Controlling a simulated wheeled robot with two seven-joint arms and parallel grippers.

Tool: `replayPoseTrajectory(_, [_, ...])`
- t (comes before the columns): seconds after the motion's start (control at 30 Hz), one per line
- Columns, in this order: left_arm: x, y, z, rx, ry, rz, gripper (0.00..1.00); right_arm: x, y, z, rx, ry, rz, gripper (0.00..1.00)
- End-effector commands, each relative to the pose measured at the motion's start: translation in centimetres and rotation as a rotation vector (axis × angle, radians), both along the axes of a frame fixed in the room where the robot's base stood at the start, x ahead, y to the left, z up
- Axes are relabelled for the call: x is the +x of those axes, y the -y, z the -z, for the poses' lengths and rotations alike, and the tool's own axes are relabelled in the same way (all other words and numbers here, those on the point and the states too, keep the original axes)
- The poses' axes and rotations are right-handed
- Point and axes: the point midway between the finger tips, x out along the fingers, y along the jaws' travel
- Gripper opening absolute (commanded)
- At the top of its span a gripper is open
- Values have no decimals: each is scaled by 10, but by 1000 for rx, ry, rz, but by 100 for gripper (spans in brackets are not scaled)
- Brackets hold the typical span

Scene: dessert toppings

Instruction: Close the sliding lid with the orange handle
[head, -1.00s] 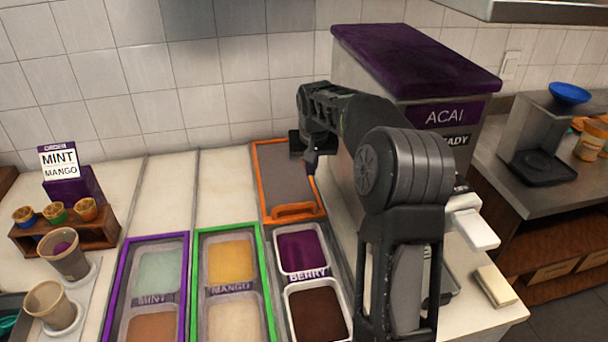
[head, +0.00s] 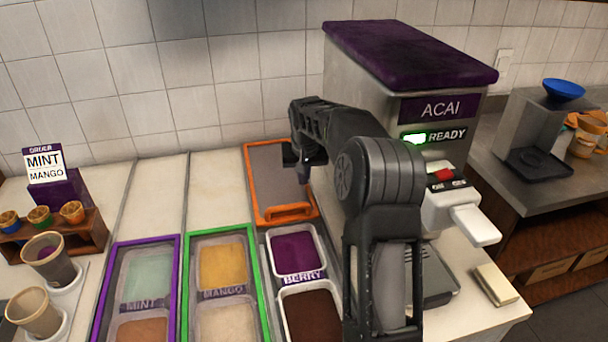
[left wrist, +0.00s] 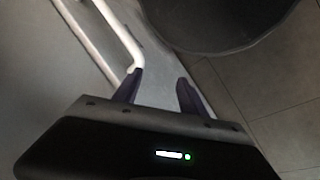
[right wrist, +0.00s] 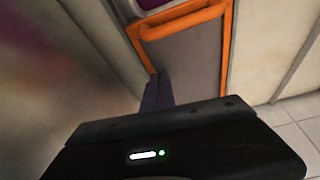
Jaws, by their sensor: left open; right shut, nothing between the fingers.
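The sliding lid (head: 270,166) has a grey panel in an orange frame and lies slid back, behind the uncovered berry tub (head: 294,252) and dark brown tub (head: 311,314). Its orange handle (head: 288,213) is at its near edge. My right gripper (head: 303,176) is shut and empty, fingers pointing down over the lid's right side, behind the handle. In the right wrist view the shut fingers (right wrist: 158,92) are close to the lid's frame, with the handle (right wrist: 180,20) ahead; contact cannot be told. My left gripper (left wrist: 160,88) is open and empty, away from the lid.
The acai machine (head: 410,75) stands close on the right of the lid and my right arm. Purple-framed mint tubs (head: 148,275) and green-framed mango tubs (head: 222,265) lie to the left. Cups (head: 50,258) stand at far left. A pale bar (left wrist: 120,35) is near my left fingers.

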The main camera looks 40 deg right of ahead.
Motion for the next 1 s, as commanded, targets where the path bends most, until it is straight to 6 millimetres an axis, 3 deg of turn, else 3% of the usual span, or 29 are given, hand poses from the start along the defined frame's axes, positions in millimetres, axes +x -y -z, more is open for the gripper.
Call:
replayPoseTrajectory(0.03, [0,0,10,-1,1,0,49,3,2,16,1,-2,1,0])
replayPoseTrajectory(0.17, [0,0,21,-1,1,1,49,10,8,41,-2,-1,1,0])
replayPoseTrajectory(0.4, [1,0,48,0,3,0,49,-15,-12,41,-1,4,-1,0])
replayPoseTrajectory(1.0, [1,0,50,1,5,-1,49,-22,-16,39,-1,1,0,0])
